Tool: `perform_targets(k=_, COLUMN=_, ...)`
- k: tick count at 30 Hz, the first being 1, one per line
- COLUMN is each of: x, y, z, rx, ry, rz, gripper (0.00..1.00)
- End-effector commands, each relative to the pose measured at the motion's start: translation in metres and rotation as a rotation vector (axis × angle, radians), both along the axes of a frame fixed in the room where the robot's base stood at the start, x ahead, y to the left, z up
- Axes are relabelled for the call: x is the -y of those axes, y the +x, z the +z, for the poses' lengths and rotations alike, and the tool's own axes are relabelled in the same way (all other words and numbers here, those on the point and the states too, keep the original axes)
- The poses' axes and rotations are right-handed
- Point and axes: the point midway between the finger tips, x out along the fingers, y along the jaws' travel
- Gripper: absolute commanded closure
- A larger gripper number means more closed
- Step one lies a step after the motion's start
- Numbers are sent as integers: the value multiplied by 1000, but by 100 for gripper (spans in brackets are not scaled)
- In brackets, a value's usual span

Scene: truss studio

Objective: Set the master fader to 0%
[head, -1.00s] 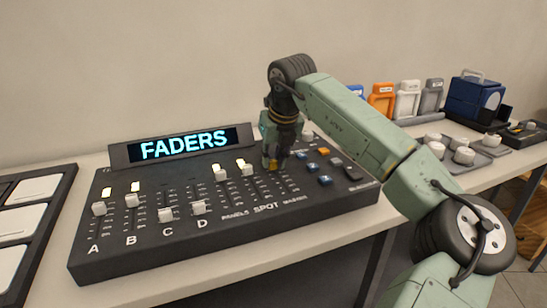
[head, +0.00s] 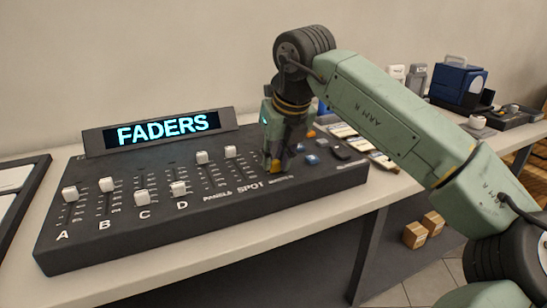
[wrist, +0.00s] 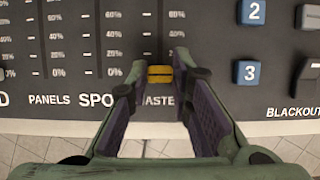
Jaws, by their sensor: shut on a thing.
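The fader desk (head: 215,225) is a dark sloped console on the table. The master fader cap is yellow; in the wrist view it (wrist: 160,75) sits at the bottom of its slot, level with the 0% marks beside it. My gripper (head: 275,166) points down onto the desk near its front edge. In the wrist view my gripper (wrist: 160,76) has one finger on each side of the yellow cap and is shut on it. The MASTER label below is partly hidden by my fingers.
White caps for A (head: 69,193), B (head: 107,184), C (head: 142,197) and D (head: 179,188) stand to the left. Blue buttons 2 (wrist: 252,12) and 3 (wrist: 246,72) lie right of my fingers. The display (head: 163,130) reads FADERS. Small boxes (head: 424,230) lie below the table.

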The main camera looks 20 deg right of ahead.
Motion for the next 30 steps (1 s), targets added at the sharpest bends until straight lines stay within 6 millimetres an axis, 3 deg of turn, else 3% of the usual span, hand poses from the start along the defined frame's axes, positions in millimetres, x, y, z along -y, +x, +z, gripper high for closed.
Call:
perform_targets(k=1, x=0, y=-3, z=-1, rx=-14, ry=-1, rz=1, gripper=100)
perform_targets(k=2, x=0, y=-3, z=-1, rx=-14, ry=0, rz=1, gripper=79)
perform_targets(k=10, x=0, y=-2, z=-1, rx=-10, ry=-1, rz=1, gripper=61)
perform_targets(k=20, x=0, y=-2, z=1, rx=-8, ry=0, rz=0, gripper=60)
perform_targets(k=30, x=1, y=-21, z=46, rx=-6, ry=-2, rz=-2, gripper=60)
